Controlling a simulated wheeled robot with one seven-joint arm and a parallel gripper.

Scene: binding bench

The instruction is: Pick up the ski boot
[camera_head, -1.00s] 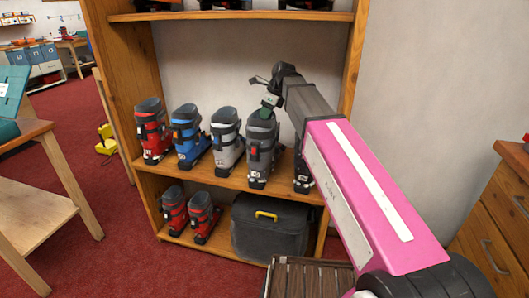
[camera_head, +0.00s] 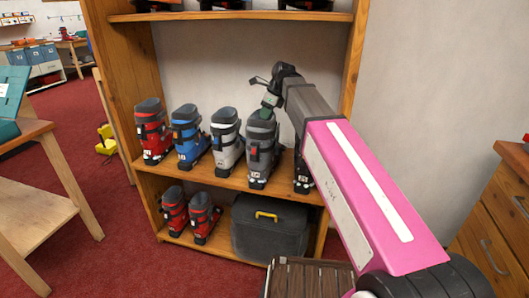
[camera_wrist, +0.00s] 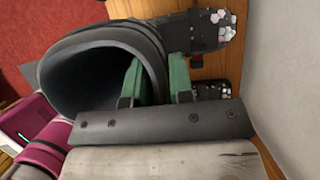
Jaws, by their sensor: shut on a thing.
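In the wrist view the boot's round dark opening (camera_wrist: 85,75) fills the left side. My gripper's green fingers (camera_wrist: 157,78) are shut on the cuff wall, one inside the opening and one outside. The boot appears to rest on the shelf still.
White-grey (camera_head: 226,142), blue (camera_head: 189,137) and red (camera_head: 153,131) boots stand left of it. A black boot (camera_head: 301,172) is close on the right, partly behind my arm. Below are two red boots and a dark case (camera_head: 269,228). A wall is right of the rack.

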